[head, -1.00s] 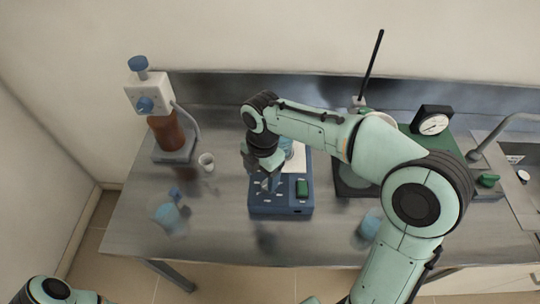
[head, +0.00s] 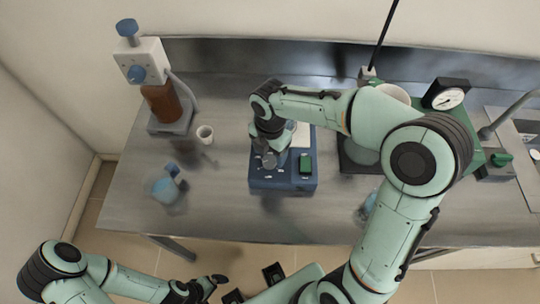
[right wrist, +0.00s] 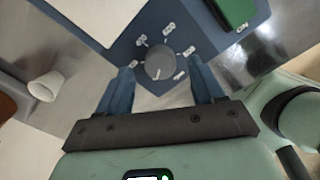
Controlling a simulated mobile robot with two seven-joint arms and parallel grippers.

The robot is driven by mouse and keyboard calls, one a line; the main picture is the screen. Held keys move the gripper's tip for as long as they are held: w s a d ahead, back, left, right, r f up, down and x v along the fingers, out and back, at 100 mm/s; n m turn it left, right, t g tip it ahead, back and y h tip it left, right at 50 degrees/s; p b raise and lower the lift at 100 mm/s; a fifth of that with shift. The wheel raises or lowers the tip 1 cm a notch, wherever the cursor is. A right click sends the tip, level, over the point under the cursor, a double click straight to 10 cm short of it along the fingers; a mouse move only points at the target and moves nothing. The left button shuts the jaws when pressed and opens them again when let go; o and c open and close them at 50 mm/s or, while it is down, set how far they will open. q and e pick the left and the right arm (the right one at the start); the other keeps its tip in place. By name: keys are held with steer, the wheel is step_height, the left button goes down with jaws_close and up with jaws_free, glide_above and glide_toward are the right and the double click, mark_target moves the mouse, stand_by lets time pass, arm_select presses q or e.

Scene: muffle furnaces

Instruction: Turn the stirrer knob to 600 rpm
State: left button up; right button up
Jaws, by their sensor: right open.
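The blue stirrer (head: 284,184) stands on the bench with a green switch (head: 305,163) on its front right. Its round grey knob (right wrist: 160,64) shows in the right wrist view, ringed by several small white labels too small to read. A short white mark on the knob points towards the bottom of that view. My right gripper (head: 270,162) is over the knob from above. In the right wrist view its open blue fingers (right wrist: 160,76) stand on either side of the knob, with visible gaps. My left arm is at the lower left of the head view; its jaws are unclear.
A brown bottle (head: 161,103) with a white-and-blue top stands at the back left beside a small white cup (head: 205,135). A blurred blue item (head: 166,189) is at the front left. A dial gauge (head: 448,98) and green equipment stand at the right.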

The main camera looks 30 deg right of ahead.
steer(key=shift+f, duration=1.05)
steer(key=c, duration=1.1)
steer(key=shift+o, duration=0.2)
